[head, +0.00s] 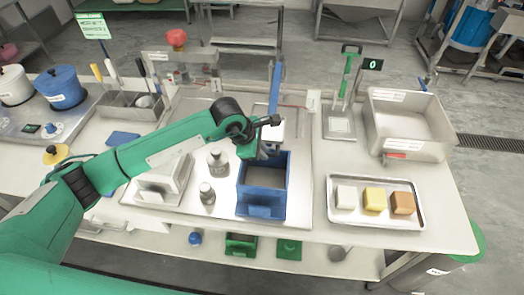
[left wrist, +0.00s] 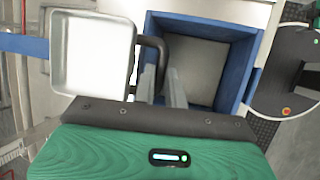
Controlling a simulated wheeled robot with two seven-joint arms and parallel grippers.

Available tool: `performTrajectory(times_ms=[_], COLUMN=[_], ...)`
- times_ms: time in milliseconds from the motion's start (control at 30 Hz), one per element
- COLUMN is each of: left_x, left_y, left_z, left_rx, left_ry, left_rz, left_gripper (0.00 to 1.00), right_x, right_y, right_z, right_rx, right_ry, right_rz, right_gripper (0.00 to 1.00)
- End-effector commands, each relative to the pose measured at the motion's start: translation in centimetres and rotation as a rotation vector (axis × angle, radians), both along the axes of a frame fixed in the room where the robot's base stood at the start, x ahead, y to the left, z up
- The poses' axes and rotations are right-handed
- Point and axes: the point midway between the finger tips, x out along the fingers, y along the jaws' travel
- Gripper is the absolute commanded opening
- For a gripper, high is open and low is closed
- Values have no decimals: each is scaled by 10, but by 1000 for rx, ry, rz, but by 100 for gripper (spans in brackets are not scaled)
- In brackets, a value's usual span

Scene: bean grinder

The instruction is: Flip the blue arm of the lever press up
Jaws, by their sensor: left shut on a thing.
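The blue arm of the lever press (head: 274,88) is a long bar that rises in the head view behind my left gripper. The blue box of the press (head: 262,206) is open at the top, and its inside shows in the left wrist view (left wrist: 205,65). My left gripper (head: 266,152) is above the box's far edge. In the left wrist view its fingers (left wrist: 162,85) are shut on the dark loop handle (left wrist: 152,43) of a white square part (left wrist: 92,52). A blue bar (left wrist: 24,46) runs left from behind that part. My right gripper is not in view.
A tray (head: 376,216) with three small blocks lies right of the press. A deep steel bin (head: 410,125) and a small scale (head: 340,125) stand behind it. Two small metal weights (head: 216,163) (head: 206,193) stand left of the box, below my left arm.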

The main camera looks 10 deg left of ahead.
Motion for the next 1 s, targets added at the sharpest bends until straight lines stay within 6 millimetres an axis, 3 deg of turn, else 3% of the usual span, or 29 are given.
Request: performTrajectory(times_ms=[167, 400, 567, 700, 1000], left_x=[2, 11, 24, 36, 59], left_y=[0, 0, 0, 0, 0], left_z=[39, 110, 154, 186, 227], left_rx=[-2, -1, -2, -1, -2], left_ry=[69, 241, 355, 347, 348], left_rz=[0, 1, 2, 1, 3], left_gripper=[0, 0, 0, 0, 0], right_x=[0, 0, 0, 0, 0], right_y=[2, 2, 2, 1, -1], right_z=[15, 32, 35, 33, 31], right_rx=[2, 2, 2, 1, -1], right_ry=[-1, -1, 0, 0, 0], right_rz=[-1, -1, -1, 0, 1], right_gripper=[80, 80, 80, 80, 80])
